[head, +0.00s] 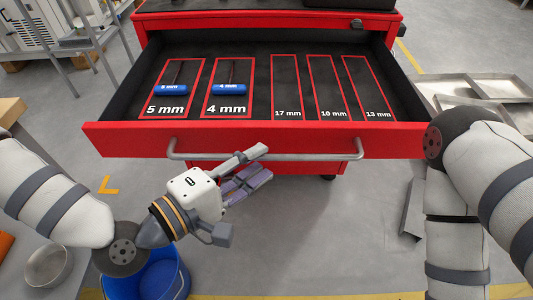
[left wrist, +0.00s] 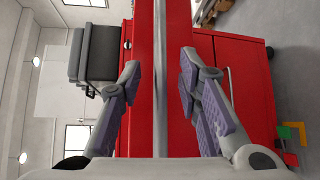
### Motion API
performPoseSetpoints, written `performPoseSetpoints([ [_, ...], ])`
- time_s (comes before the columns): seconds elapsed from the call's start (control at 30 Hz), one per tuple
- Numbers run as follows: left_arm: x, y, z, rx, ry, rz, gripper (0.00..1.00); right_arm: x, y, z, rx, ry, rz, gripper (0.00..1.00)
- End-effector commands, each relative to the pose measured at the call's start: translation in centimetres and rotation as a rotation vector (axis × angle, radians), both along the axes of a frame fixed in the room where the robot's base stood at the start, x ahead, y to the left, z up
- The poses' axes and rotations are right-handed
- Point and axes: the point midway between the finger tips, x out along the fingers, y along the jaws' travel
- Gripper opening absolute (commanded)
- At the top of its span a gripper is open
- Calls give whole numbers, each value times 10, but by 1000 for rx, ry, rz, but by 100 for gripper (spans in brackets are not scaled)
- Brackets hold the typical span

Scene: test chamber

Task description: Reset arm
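My left gripper (head: 260,164) is in front of the open red drawer (head: 120,140), by the middle of its grey handle (head: 210,155). In the left wrist view my left gripper (left wrist: 159,70) has its purple-padded fingers spread and nothing held. The handle bar (left wrist: 160,100) runs through the gap between them in the picture, with space on both sides. I cannot tell how far it is in depth. My right arm (head: 468,200) is bent at the right edge of the head view; its gripper is out of view.
The drawer holds blue-handled tools in the 5 mm (head: 172,88) and 4 mm (head: 229,89) slots. The 17, 10 and 13 mm slots are empty. A blue bucket (head: 150,285) and a metal bowl (head: 49,265) are lower left. Grey trays (head: 500,95) lie right.

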Motion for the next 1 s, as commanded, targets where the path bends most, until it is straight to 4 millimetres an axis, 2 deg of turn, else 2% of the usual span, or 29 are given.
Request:
performPoseSetpoints([
  [0.1,-16,17,3,-1,2,3,31,0,0,0,0,0,0,40],
  [0.23,-26,27,6,-1,0,1,31,0,0,0,0,0,0,40],
  [0.7,-30,27,2,12,8,-5,31,0,0,1,0,-2,0,40],
  [0.77,-38,25,-11,62,37,-28,31,2,0,3,1,-7,0,40],
  [0.87,-73,22,-56,238,138,-112,31,8,0,9,1,-27,-1,40],
  [0.9,-93,25,-78,333,187,-162,31,11,0,12,0,-37,-1,40],
  [0.97,-125,34,-110,477,259,-244,31,15,0,17,1,-51,-2,40],
  [1.0,-148,43,-129,573,305,-303,31,18,0,20,0,-61,-2,40],
])
